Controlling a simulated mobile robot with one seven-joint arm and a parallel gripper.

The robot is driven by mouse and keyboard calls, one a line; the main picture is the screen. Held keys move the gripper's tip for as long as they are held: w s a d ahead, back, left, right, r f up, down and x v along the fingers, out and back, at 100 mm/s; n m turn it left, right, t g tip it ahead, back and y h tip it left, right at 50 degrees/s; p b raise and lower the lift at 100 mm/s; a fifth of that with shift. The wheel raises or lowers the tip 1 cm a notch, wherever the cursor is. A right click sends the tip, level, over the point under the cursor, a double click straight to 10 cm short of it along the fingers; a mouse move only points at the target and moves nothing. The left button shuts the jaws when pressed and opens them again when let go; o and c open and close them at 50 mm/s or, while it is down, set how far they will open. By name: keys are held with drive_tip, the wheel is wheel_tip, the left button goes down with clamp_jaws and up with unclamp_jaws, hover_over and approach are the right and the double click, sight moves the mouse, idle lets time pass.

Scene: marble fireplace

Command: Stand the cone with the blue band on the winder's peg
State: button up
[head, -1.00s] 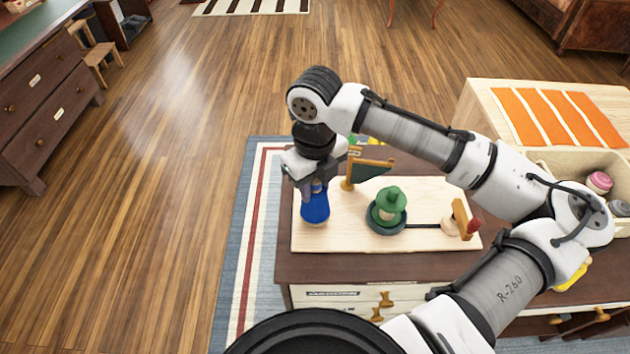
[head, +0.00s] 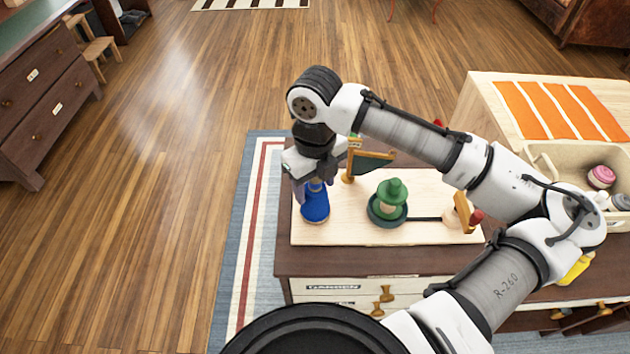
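No bare peg shows clearly.
A wooden upright with a red knob (head: 464,212) is at the board's right end. A bin (head: 545,160) with a pink piece (head: 600,177) is far right. My arm hides the area behind.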

wheel_tip(320, 180, up, 14)
idle(0.6)
drive_tip(key=shift+f, duration=0.1)
